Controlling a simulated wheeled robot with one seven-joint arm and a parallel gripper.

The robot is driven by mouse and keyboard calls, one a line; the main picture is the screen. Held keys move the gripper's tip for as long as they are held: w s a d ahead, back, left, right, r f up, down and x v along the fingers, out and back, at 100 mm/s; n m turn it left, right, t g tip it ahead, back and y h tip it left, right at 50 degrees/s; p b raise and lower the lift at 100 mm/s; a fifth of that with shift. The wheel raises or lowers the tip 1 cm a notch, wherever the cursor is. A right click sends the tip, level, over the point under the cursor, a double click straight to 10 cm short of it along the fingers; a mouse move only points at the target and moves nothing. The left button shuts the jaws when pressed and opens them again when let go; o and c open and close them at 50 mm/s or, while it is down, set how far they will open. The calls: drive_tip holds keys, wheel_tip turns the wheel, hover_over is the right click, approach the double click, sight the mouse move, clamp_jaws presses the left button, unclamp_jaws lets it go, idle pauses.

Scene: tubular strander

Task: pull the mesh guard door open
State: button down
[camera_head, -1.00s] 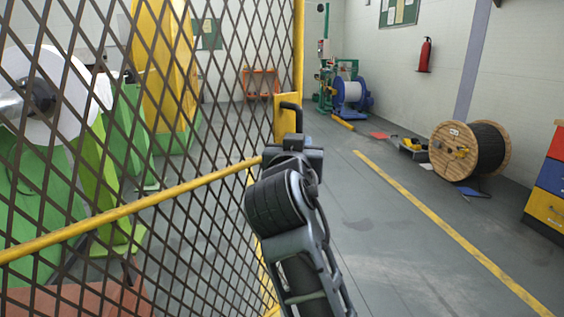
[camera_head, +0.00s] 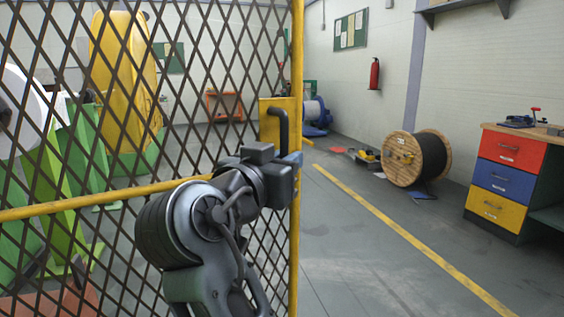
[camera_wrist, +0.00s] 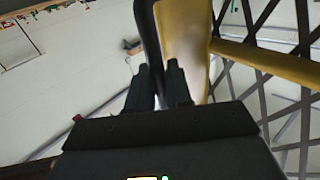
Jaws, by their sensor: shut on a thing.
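The mesh guard door (camera_head: 110,165) fills the left half of the head view, with dark diamond mesh, a yellow rail (camera_head: 95,197) and a yellow edge post (camera_head: 296,60). A dark bent handle (camera_head: 282,122) stands on a yellow plate (camera_head: 268,112) by that post. My gripper (camera_head: 292,160) is at the handle's lower part, mostly hidden by my wrist. In the wrist view, the fingers of my gripper (camera_wrist: 160,85) are shut around the dark handle bar (camera_wrist: 150,35), with the yellow plate (camera_wrist: 185,40) beside it. I cannot tell how far the door stands from its frame.
Behind the mesh are green and yellow machine parts (camera_head: 125,80). To the right are a wooden cable reel (camera_head: 402,158), a drawer cabinet (camera_head: 497,180) and a wall extinguisher (camera_head: 375,73). The grey floor (camera_head: 350,260) with its yellow line is open right of the door.

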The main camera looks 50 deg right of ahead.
drive_tip(key=c, duration=1.2)
unclamp_jaws()
drive_tip(key=shift+a, duration=0.1)
drive_tip(key=s+a, duration=0.1)
drive_tip(key=a, duration=0.6)
drive_tip(key=shift+s+a, duration=0.2)
drive_tip(key=shift+a, duration=0.05)
